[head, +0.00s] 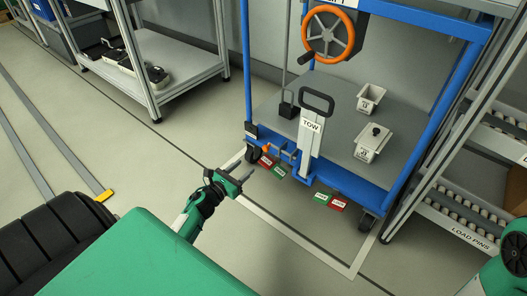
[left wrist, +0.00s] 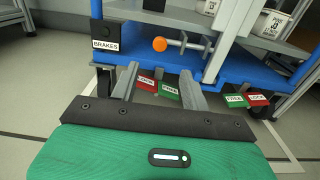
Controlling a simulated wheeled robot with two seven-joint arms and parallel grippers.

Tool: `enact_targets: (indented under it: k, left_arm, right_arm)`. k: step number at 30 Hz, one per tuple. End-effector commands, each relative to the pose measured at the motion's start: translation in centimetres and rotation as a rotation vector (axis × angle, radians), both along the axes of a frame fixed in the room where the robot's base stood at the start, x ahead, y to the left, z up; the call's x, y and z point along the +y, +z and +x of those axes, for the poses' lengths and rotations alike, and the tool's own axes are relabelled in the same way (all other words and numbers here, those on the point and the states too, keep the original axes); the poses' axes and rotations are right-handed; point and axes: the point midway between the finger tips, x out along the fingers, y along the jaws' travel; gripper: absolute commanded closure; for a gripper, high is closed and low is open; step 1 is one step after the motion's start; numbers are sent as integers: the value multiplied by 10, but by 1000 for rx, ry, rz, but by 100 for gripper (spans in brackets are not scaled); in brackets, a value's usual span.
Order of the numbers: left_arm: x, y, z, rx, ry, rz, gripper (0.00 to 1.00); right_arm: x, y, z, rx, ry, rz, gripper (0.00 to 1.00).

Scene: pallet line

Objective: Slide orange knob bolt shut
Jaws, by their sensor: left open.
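The orange knob (left wrist: 160,44) is on the end of a metal bolt (left wrist: 190,44) on the cart's blue front beam (left wrist: 230,62). The bolt runs right from the knob through an upright bracket. In the head view the knob (head: 266,148) is small, left of the white TOW post. My left gripper (head: 243,170) is open and empty, in front of and below the bolt, apart from it. In the left wrist view its two fingers (left wrist: 158,80) point at the beam, with the knob above and between them. My right gripper is out of the head view.
Red and green LOCK and FREE pedals (head: 273,166) hang below the beam, with another pair (head: 330,201) to the right. The TOW post (head: 311,140) stands close right of the bolt. A BRAKES label (left wrist: 104,44) sits left. Floor before the cart is clear.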

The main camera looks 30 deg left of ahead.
Motion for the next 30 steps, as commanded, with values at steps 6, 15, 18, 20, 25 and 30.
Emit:
enact_targets:
  k: [6,15,18,20,25,30]
  left_arm:
    - [-4,-2,48,-4,-3,1,54]
    - [-8,-1,96,-2,-2,0,54]
    - [-8,-1,105,-1,-2,-1,54]
    - [-9,0,108,-1,-1,-1,54]
    - [-9,0,111,-1,0,-2,54]
    - [-9,0,111,-1,-1,-1,54]
  right_arm:
    - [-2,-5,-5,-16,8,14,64]
    - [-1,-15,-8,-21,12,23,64]
    - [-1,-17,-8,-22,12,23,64]
    - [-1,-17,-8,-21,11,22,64]
    - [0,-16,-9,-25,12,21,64]
    - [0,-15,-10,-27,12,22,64]
